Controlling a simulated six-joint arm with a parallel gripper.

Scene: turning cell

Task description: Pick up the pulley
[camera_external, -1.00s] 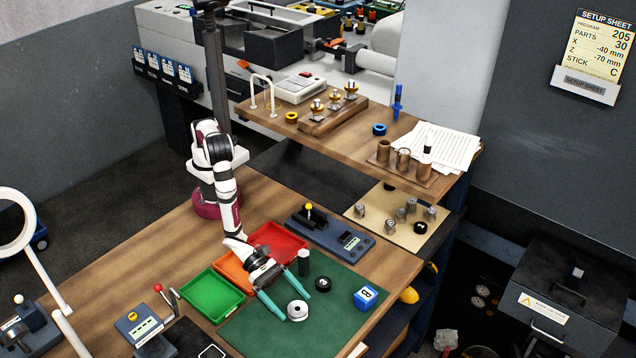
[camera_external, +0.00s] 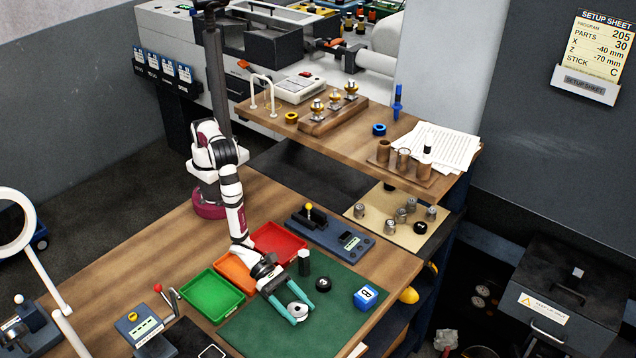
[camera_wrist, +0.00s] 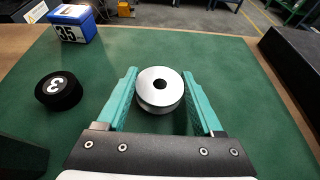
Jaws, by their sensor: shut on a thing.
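The pulley (camera_external: 298,309) is a silver-white grooved disc with a dark centre hole. It sits between the teal fingers of my gripper (camera_external: 304,304) above or on the green mat (camera_external: 262,334). In the wrist view the pulley (camera_wrist: 161,88) shows its bright top face, with a teal finger of my gripper (camera_wrist: 160,98) along each side. My gripper is shut on the pulley. I cannot tell whether the pulley touches the mat.
A black numbered puck (camera_external: 323,284), a dark upright block (camera_external: 304,263) and a blue numbered block (camera_external: 365,296) stand close by on the mat. Green (camera_external: 213,316), orange and red trays (camera_external: 300,245) lie behind and left. The mat's front is clear.

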